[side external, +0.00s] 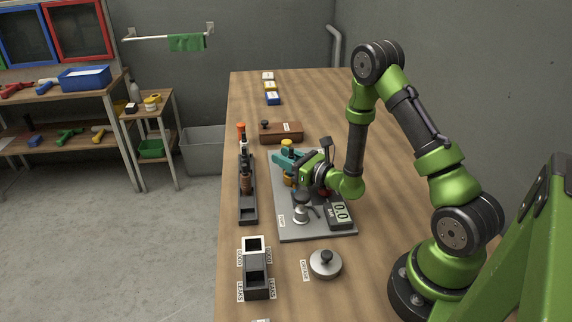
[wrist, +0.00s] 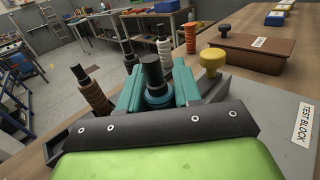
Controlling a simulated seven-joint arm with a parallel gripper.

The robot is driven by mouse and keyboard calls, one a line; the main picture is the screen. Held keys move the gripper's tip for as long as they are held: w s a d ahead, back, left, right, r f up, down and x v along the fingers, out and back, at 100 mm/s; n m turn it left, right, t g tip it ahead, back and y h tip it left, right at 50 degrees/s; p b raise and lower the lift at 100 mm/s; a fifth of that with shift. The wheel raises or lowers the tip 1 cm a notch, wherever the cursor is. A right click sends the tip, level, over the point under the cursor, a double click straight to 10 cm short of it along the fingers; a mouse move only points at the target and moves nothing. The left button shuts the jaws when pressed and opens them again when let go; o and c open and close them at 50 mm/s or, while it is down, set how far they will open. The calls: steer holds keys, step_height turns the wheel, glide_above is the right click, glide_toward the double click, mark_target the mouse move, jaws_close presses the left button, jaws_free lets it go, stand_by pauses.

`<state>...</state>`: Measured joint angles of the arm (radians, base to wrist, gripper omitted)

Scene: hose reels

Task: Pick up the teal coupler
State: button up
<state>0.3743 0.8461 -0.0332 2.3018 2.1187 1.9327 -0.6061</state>
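The teal coupler (wrist: 158,99) has a black upper part and a teal collar. In the wrist view it stands between the two teal fingers of my gripper (wrist: 157,88). The fingers lie close on both sides of it, but I cannot tell if they touch it. In the side view my gripper (side external: 289,160) is low over the left part of the grey test block plate (side external: 290,232). The coupler cannot be made out clearly there, and its lower end is hidden in both views.
A dark rack (side external: 248,213) with several couplers stands left of the plate. A yellow knob (wrist: 211,62) is close to the right finger. A brown box (side external: 283,134) lies behind. A gauge (side external: 340,213), a grey round lid (side external: 325,263) and a two-bin tray (side external: 256,268) are nearer.

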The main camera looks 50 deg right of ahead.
jaws_close()
steer(key=shift+r, duration=0.1)
